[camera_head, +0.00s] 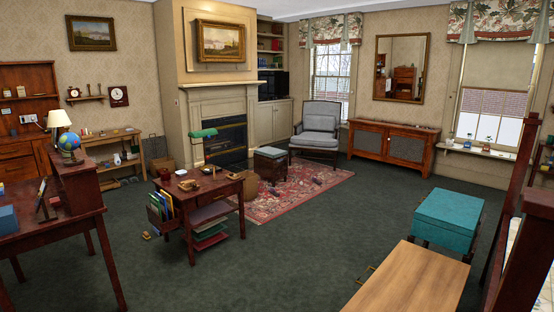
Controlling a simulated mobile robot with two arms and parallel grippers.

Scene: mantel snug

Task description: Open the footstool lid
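A low footstool (270,164) with a dark greenish top stands on the patterned rug, in front and to the left of the grey armchair. Its top looks flat and closed, though it is small at this distance. I cannot tell for sure which one the task means. Neither of my grippers is in view.
A dark wooden desk (200,190) with books and a green lamp stands mid-room. The grey armchair (319,130) is behind the rug (300,190). A wooden-topped piece (410,283) is at the near right, another desk at the left. Green carpet (310,255) is clear between.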

